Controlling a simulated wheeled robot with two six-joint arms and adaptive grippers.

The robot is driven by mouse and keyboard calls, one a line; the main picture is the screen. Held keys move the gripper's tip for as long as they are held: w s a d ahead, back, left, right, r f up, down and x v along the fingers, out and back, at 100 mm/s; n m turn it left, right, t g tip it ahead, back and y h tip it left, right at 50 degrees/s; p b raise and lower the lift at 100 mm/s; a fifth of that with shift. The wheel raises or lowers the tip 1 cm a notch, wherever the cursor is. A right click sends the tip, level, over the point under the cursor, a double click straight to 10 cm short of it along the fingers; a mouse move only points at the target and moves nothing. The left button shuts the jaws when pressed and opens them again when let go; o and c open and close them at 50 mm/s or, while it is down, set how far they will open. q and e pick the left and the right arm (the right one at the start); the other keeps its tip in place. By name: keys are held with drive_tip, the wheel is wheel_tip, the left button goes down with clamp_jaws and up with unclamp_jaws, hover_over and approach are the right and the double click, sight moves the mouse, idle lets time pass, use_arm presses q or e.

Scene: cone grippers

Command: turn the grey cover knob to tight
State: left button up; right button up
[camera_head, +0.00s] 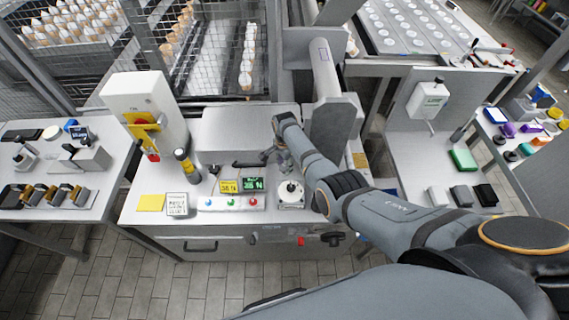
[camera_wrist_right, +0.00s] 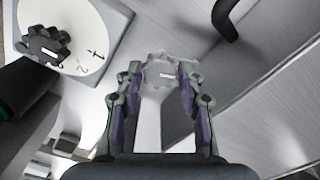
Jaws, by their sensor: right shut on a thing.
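The grey cover knob (camera_wrist_right: 160,72) is light grey and lobed, with a small pale mark on its face. It sits between the fingertips of my right gripper (camera_wrist_right: 158,76) in the right wrist view, one finger on each side, and the gripper is shut on it. In the head view my right gripper (camera_head: 277,156) is at the right end of the grey cover box (camera_head: 235,128); the knob is hidden or too small to tell there. My left gripper is not in view.
A dark knob (camera_wrist_right: 42,45) on a white numbered dial (camera_wrist_right: 85,30) is close by; the dial also shows in the head view (camera_head: 291,201). A button panel (camera_head: 230,204) and small displays (camera_head: 252,184) stand in front. A black handle (camera_wrist_right: 225,20) is near the fingers.

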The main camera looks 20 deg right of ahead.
drive_tip(key=shift+m, duration=2.1)
drive_tip(key=o, duration=1.2)
drive_tip(key=shift+r, duration=0.15)
wheel_tip(320, 180, up, 12)
drive_tip(key=shift+f, duration=0.15)
